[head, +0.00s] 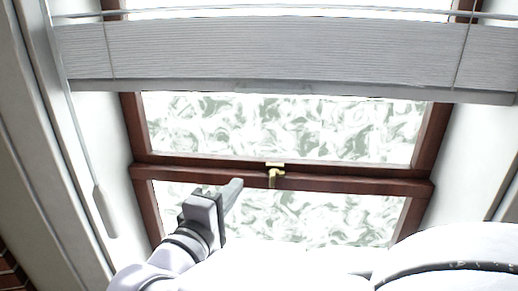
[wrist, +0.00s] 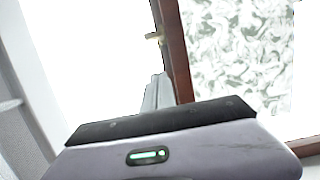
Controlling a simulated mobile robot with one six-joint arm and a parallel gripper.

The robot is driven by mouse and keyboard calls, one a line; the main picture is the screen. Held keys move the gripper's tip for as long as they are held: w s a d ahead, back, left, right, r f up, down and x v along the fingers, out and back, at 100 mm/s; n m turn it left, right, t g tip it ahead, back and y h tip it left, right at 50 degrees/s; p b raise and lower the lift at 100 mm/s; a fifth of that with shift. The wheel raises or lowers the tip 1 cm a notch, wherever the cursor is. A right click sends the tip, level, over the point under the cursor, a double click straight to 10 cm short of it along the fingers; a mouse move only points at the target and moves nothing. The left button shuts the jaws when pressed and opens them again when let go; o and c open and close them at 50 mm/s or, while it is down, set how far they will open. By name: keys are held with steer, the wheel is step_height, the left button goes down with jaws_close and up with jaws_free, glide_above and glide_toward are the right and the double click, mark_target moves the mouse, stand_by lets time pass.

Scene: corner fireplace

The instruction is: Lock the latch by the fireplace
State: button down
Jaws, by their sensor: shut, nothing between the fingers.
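The latch (head: 275,174) is a small brass piece at the middle of the window's dark brown horizontal rail. It also shows in the wrist view (wrist: 154,37), small and pale against the bright pane. My gripper (head: 235,186) is shut and empty, just left of the latch and slightly below it in the head view, with a visible gap between them. In the wrist view the gripper's fingers (wrist: 157,92) point up toward the latch. I cannot tell from these views whether the latch is locked.
The brown window frame (head: 423,137) and pale side walls bound the recess. A bit of brick (head: 10,275) shows at the lower left.

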mark_target(277, 175)
steer(key=d, duration=0.1)
steer(key=w+d, duration=0.1)
steer(key=d, duration=0.1)
steer(key=w+d, duration=0.1)
steer(key=d, duration=0.1)
steer(key=shift+w+p, duration=0.2)
steer(key=shift+p, duration=0.2)
steer(key=shift+s+f+y+b, duration=0.15)
steer(key=shift+y+b, duration=0.15)
steer(key=shift+b, duration=0.15)
